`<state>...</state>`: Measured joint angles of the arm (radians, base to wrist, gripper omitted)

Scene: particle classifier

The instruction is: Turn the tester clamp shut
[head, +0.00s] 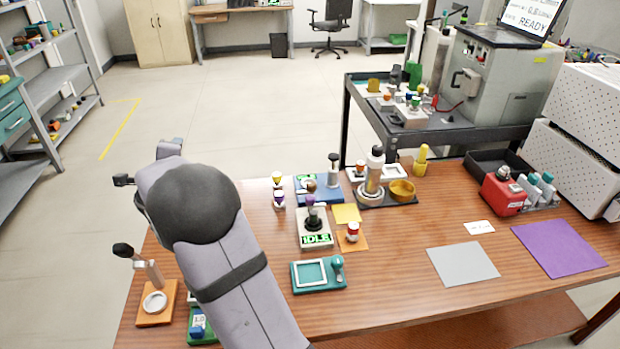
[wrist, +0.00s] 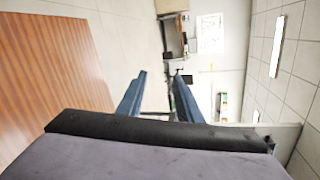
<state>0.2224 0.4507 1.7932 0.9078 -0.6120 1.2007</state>
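The tester (head: 314,238) is a pale box with a green "IDLE" display, standing on the wooden table right of my arm in the head view.
A teal tray (head: 318,287) is in front of the tester, and an orange pad (head: 352,240) with a red-and-white piece is beside it. A lever fixture (head: 155,303) is at left. A blue block (head: 320,196) stands behind.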

